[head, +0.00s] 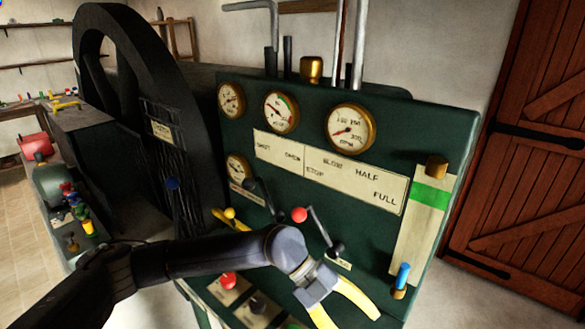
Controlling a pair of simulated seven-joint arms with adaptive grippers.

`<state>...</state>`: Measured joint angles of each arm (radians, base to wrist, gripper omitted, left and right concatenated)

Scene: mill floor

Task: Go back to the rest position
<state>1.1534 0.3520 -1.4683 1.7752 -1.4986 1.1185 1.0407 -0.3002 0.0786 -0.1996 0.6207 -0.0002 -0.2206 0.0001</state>
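My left arm comes in from the lower left across the front of a dark green control panel (300,112). My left gripper (350,317) has yellow fingers spread apart, with nothing seen between them. My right gripper is out of view.
A black flywheel (135,30) stands left. A cluttered bench (62,215) is further left, a wooden door (535,150) right.

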